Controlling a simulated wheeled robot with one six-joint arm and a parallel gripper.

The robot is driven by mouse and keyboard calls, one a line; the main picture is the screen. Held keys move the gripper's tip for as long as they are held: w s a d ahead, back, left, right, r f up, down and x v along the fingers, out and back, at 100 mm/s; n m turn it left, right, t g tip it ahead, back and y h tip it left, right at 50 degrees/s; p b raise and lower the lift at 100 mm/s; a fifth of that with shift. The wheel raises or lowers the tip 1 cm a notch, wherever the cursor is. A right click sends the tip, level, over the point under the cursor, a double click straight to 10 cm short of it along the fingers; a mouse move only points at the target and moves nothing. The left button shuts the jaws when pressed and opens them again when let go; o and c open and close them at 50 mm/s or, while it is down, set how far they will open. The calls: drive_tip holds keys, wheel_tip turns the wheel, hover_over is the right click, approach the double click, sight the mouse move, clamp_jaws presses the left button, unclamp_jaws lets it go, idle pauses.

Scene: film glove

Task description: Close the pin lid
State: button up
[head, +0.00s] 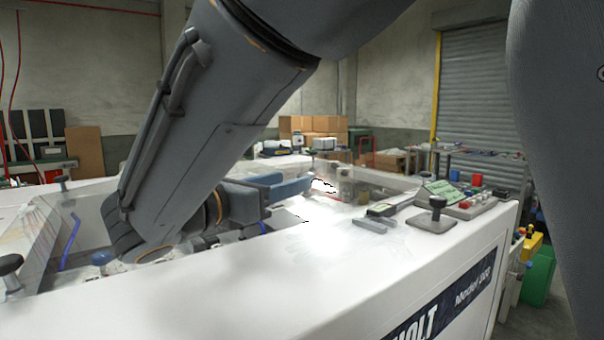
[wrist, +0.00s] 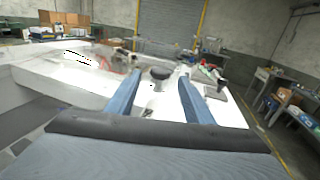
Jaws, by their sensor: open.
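My gripper (head: 295,184) is open and empty, its two blue fingers apart above the white machine top (head: 330,245). In the wrist view my gripper (wrist: 159,82) points across the top. A dark round knob-like piece (wrist: 160,73) shows between the fingers, beyond their tips; no contact can be seen. I cannot tell for certain which part is the pin lid. A clear panel (head: 375,185) is set in the far part of the top, partly lost in glare. My arm hides much of the machine's left middle.
A black knob on a base (head: 437,205) stands at the right, beside a control box (head: 470,203) with coloured buttons. Black knobs (head: 10,266) and a blue hose (head: 70,242) are at the left. The front top is clear.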

sight(305, 174)
drive_tip(key=p+x, duration=0.1)
drive_tip(key=x, duration=0.5)
drive_tip(key=shift+w+d, duration=0.2)
clamp_jaws()
drive_tip(key=shift+f, duration=0.1)
